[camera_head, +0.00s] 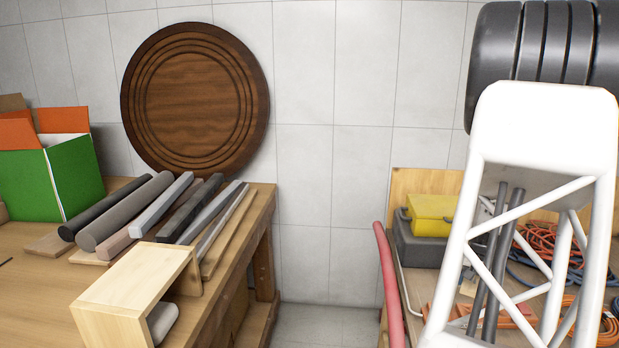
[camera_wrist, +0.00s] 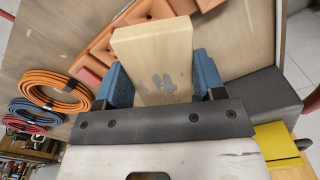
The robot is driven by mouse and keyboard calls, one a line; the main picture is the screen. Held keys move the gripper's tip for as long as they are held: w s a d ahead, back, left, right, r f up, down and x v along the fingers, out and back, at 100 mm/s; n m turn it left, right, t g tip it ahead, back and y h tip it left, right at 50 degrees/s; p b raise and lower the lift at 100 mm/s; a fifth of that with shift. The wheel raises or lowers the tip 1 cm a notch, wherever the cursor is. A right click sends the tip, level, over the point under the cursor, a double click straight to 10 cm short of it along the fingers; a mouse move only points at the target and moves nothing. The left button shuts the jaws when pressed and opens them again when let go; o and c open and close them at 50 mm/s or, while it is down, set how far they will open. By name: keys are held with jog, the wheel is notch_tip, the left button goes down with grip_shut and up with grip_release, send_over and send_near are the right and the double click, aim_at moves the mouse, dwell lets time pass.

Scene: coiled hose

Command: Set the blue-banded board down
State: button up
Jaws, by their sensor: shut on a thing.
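A pale wooden board (camera_wrist: 150,48) is between the two blue fingers of my gripper (camera_wrist: 160,85) in the wrist view. The fingers press on its left and right sides, and its far end sticks out past them. Its face carries grey-blue smudges; I cannot make out a full blue band. The bench top (camera_wrist: 240,30) lies beyond the board; I cannot tell whether the board touches it. In the head view my white arm stands over the right bench, and my gripper cannot be made out there.
In the wrist view, orange pieces (camera_wrist: 103,48) lie beside the board, an orange coiled hose (camera_wrist: 50,90) is left, and a dark grey case (camera_wrist: 258,97) is right. In the head view, a yellow box (camera_head: 430,215) sits at the back of the right bench. The left bench holds several bars.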

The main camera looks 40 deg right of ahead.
jog(key=w+a+r+n, duration=0.2)
jog(key=w+a+r, duration=0.1)
jog(key=w, duration=1)
jog(key=w+a+r+n, duration=0.2)
jog(key=w+a+r, duration=0.2)
jog(key=w, duration=1)
jog(key=w+a+r+n, duration=0.2)
jog(key=w+a+r, duration=0.2)
jog(key=w, duration=1)
jog(key=shift+w+a+r, duration=0.15)
jog(key=shift+w+r, duration=0.1)
jog(key=shift+r, duration=1.1)
